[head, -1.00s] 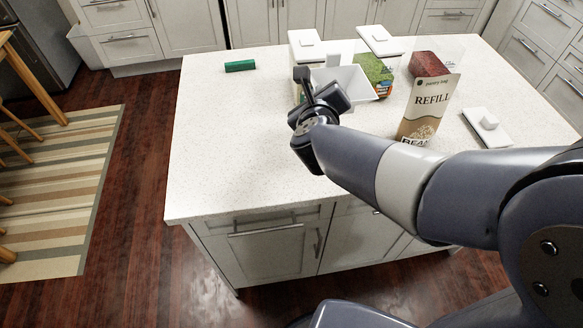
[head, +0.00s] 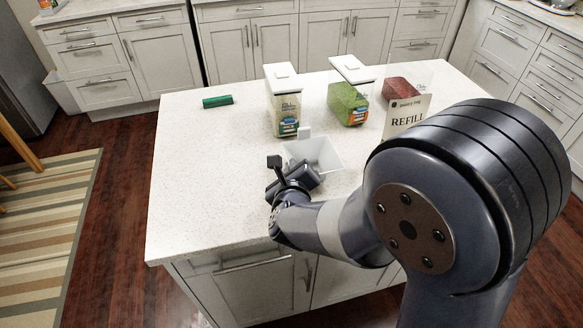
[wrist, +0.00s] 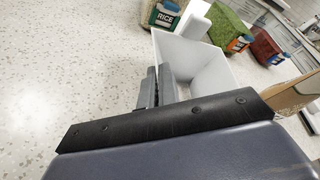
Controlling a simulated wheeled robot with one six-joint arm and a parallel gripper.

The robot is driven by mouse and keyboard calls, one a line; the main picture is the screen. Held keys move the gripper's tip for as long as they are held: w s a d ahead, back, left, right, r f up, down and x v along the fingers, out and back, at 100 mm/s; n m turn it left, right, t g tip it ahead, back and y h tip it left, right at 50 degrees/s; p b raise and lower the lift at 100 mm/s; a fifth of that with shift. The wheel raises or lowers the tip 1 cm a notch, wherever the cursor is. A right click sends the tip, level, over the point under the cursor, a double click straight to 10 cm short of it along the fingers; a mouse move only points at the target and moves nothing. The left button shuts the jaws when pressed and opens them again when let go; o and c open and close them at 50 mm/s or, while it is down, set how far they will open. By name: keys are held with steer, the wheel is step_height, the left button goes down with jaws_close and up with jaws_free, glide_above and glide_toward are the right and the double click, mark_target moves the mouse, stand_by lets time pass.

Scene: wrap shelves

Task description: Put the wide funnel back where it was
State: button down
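The wide funnel (head: 322,152) is a white, square-mouthed tub shape in front of the containers on the island. It fills the middle of the wrist view (wrist: 212,78), with its open mouth facing up. My gripper (head: 283,170) is at its near left side. In the wrist view my gripper's two dark fingers (wrist: 157,88) are close together at the funnel's left wall and appear to pinch it. The funnel's underside is hidden, so I cannot tell whether it touches the counter.
A rice container (head: 285,115), a green-filled container (head: 347,104) and a red-filled container (head: 401,88) stand behind the funnel. A refill bag (head: 405,118) stands to its right, partly behind my arm. A green block (head: 217,102) lies back left. The counter's left part (head: 205,180) is clear.

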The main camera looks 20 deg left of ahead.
steer(key=shift+f+b, duration=0.15)
steer(key=shift+b, duration=0.2)
steer(key=c, duration=1.7)
jaws_free()
steer(key=shift+r, duration=0.2)
steer(key=shift+s+r+p, duration=0.1)
steer(key=shift+r+p, duration=0.05)
steer(key=shift+p, duration=0.3)
steer(key=v, duration=1.1)
steer(key=shift+s+d, duration=0.1)
steer(key=shift+s, duration=0.25)
